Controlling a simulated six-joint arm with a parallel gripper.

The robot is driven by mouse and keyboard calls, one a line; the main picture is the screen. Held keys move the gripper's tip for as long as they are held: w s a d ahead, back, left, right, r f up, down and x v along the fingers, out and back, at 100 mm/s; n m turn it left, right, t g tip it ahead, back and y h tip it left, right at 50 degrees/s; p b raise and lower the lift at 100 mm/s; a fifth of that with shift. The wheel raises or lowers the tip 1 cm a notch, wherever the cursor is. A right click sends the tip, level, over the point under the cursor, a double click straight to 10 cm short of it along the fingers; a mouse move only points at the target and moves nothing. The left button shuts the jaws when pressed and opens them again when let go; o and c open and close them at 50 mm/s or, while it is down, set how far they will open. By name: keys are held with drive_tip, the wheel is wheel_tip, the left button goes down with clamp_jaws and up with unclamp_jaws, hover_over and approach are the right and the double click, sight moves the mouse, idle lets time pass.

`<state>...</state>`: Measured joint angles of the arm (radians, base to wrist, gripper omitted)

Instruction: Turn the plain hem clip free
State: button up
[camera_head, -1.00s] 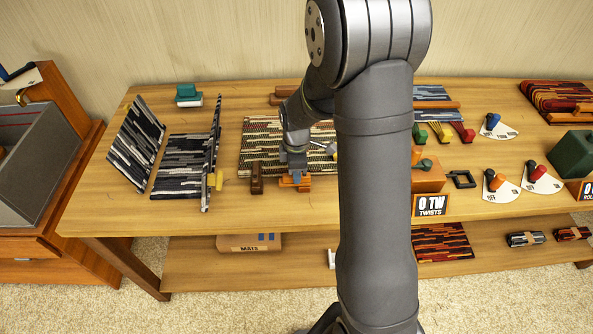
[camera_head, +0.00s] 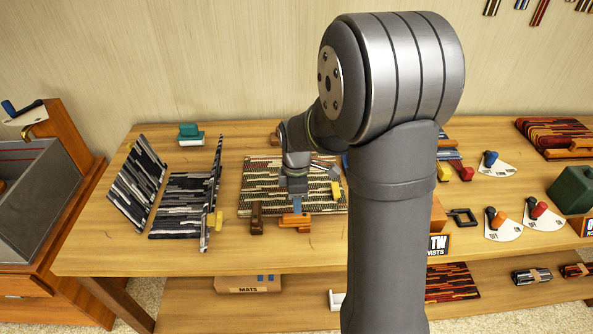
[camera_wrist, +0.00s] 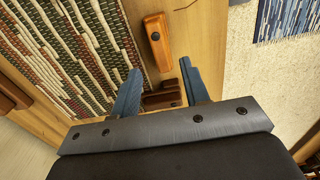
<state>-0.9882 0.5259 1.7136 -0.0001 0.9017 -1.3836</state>
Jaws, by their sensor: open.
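Two hem clips sit at the near edge of the striped mat (camera_head: 318,203). The orange-brown clip (camera_head: 295,221) lies along the edge; in the wrist view this clip (camera_wrist: 153,24) shows a dark round spot. The dark brown clip (camera_head: 256,217) lies across the edge; in the wrist view it (camera_wrist: 160,98) shows between the blue fingers, partly hidden.
A dark striped folded mat (camera_head: 180,205) stands to the left with a yellow clip (camera_head: 217,219) on it. A yellow piece (camera_head: 335,190) is at the mat's right. Levers on white dials (camera_head: 538,215) stand at the right. My arm hides part of the table.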

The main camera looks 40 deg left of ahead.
sight(295, 219)
wheel_tip(295, 219, up, 11)
drive_tip(key=shift+r, duration=0.2)
idle(0.6)
wheel_tip(295, 219, down, 18)
drive_tip(key=shift+r, duration=0.25)
idle(0.5)
